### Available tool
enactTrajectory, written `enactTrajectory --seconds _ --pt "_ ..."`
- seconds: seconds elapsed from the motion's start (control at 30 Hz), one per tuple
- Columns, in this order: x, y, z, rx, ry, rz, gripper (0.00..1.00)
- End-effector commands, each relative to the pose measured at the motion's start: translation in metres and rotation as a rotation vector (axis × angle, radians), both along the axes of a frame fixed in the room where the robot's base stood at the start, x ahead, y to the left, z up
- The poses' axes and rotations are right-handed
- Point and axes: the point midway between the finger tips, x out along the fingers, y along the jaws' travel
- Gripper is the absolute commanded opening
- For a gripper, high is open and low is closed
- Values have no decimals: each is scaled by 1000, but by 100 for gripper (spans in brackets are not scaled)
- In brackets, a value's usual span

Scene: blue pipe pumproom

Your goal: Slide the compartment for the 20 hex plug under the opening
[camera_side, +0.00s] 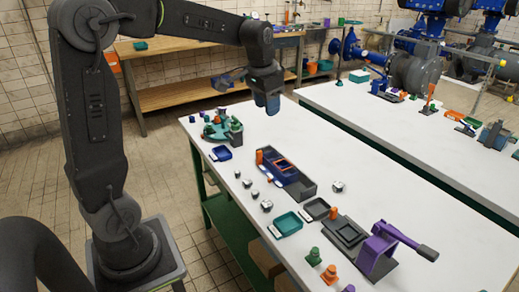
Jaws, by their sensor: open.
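A long dark grey housing (303,189) lies near the middle of the white table. A blue part with compartments (268,168) sits in it, with an orange-edged recess (283,163) on top and a small orange piece (260,157) at its left end. Which compartment is for the 20 hex plug is too small to tell. Several small grey metal plugs (267,205) stand on the table in front of the housing. My gripper (272,110) points down above the table, behind and apart from the housing. It is open and looks empty.
A round green fixture with green cones (216,131) and a blue tray (221,153) stand at the left. A teal tray (286,224), a dark tray (316,208) and a purple lever press (381,245) stand at the front right. The table's back middle is clear.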

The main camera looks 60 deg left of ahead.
Motion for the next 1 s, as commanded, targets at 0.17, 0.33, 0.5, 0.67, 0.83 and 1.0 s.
enactTrajectory --seconds 0.17,0.33,0.5,0.67,0.83,1.0 --pt "46 71 -42 -21 95 8 40" --pt "67 127 -84 -48 158 5 40" --pt "74 156 -109 -65 189 1 40" --pt "75 162 -120 -69 196 -1 40" --pt "75 161 -144 -70 197 -1 40" --pt "75 161 -179 -70 198 0 40"
